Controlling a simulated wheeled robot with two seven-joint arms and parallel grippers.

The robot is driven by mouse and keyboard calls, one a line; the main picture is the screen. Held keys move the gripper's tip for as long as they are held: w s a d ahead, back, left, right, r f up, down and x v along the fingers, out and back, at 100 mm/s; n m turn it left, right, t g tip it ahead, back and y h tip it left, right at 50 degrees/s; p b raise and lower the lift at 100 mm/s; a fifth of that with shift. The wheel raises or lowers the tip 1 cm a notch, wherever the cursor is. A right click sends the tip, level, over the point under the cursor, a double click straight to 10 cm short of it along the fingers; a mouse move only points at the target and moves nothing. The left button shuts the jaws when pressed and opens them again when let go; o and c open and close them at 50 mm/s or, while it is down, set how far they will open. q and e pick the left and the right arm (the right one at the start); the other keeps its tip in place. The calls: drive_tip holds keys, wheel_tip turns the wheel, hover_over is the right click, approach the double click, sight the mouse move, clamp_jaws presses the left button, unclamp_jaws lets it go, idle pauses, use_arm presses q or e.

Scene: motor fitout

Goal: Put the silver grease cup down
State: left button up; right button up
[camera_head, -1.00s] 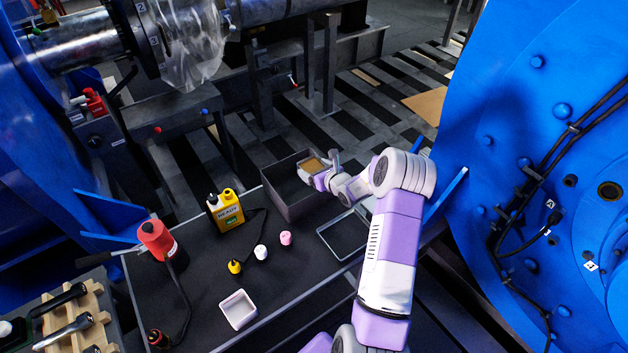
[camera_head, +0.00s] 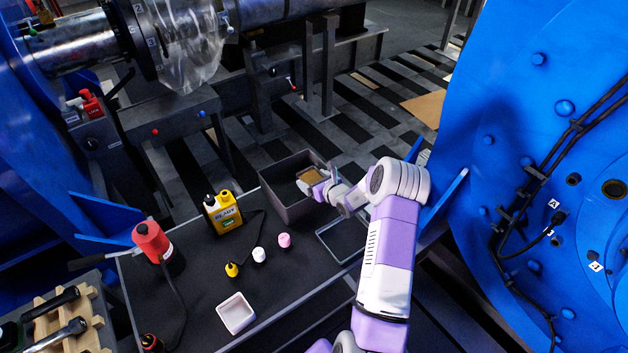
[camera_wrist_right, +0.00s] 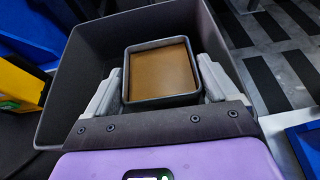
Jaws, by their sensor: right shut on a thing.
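The silver grease cup is a small rectangular grey cup filled with flat brown grease. It shows in the head view (camera_head: 321,179) and in the wrist view (camera_wrist_right: 158,74). My right gripper (camera_head: 313,184) is shut on it, with one pale finger on each side in the wrist view (camera_wrist_right: 160,88). The cup is level, within the walls of an open dark grey bin (camera_head: 285,205). I cannot tell whether its underside touches the bin floor. My left gripper is not in view.
On the dark bench (camera_head: 195,285) stand a yellow bottle (camera_head: 228,217), a red tool (camera_head: 152,240), white (camera_head: 259,255) and pink (camera_head: 284,240) small pieces, a yellow one (camera_head: 232,270) and a white tray (camera_head: 236,314). An empty shallow frame-like tray (camera_head: 343,252) lies beside the bin.

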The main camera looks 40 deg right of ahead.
drive_tip(key=o, duration=0.8)
drive_tip(key=shift+r, duration=0.15)
drive_tip(key=shift+r+p, duration=0.35)
drive_tip(key=shift+p, duration=0.1)
drive_tip(key=p+v, duration=0.3)
drive_tip(key=v, duration=0.9)
drive_tip(key=shift+s, duration=0.1)
